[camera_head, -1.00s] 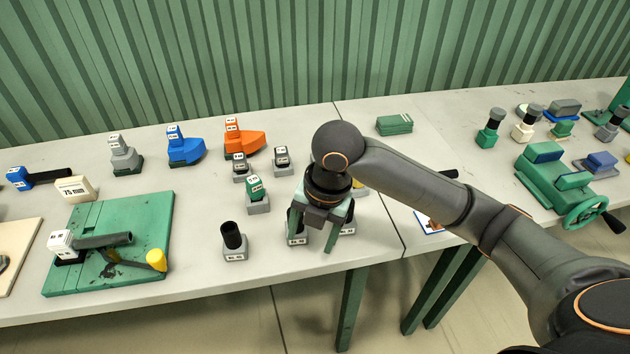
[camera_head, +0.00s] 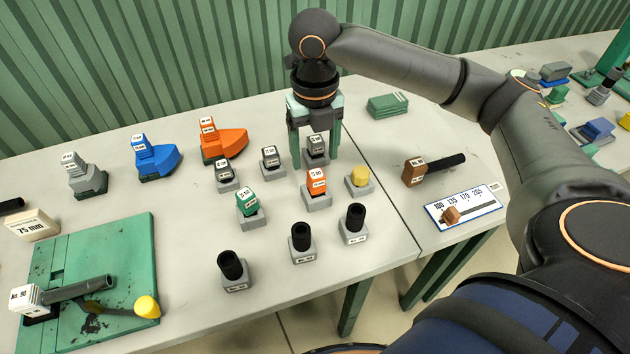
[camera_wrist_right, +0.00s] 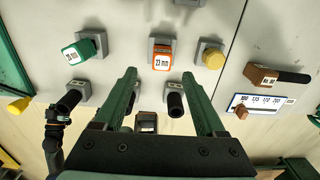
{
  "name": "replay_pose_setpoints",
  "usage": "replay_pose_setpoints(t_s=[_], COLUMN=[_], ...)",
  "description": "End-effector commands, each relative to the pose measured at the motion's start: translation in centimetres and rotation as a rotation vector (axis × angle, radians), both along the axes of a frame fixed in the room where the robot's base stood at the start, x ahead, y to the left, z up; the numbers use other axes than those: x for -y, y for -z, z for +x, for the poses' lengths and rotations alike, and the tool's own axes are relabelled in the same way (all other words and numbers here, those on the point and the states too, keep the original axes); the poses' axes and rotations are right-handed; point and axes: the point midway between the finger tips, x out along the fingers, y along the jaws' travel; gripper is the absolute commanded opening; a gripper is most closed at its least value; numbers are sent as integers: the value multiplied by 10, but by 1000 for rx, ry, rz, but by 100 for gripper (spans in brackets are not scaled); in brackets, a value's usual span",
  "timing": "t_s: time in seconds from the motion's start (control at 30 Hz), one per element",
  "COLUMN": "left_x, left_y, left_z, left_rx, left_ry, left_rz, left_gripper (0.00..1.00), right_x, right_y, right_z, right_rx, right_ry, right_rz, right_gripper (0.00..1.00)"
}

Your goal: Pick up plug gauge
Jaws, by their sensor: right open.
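Several small labelled blocks sit in grey holders on the table, and I cannot tell for sure which is the plug gauge. A dark grey block with a white label (camera_head: 317,143) stands between the fingers of my right gripper (camera_head: 315,158) in the head view. The gripper is open and points down; I see no contact. An orange block (camera_head: 316,182) and a green block (camera_head: 247,202) stand nearer the front. In the wrist view my right gripper (camera_wrist_right: 159,75) has its fingers apart, with the orange block marked 23 mm (camera_wrist_right: 161,58) beyond them. My left gripper is not in view.
Black cylinders (camera_head: 301,237) in grey holders line the front edge. A yellow knob (camera_head: 359,176) stands right of the orange block. Dark grey blocks (camera_head: 270,156) stand to the left. A brown block with a black rod (camera_head: 414,172) and a scale plate (camera_head: 464,208) lie right.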

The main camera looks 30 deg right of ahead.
Motion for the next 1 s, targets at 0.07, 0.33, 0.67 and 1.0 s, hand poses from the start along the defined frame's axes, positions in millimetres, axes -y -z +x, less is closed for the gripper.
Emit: replay_pose_setpoints(t_s=[0.07, 0.33, 0.67, 1.0], left_x=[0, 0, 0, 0], left_y=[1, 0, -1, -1], left_z=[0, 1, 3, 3], left_rx=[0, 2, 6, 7], left_ry=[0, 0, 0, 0], left_rz=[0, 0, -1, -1], left_gripper=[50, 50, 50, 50], right_x=[0, 3, 4, 4], right_y=[11, 35, 69, 69], right_z=[0, -1, -1, -1], right_rx=[-1, -2, 2, 2], right_ry=[1, 1, 0, 0], right_rz=[-1, -1, 0, 0], right_gripper=[72, 72, 72, 56])
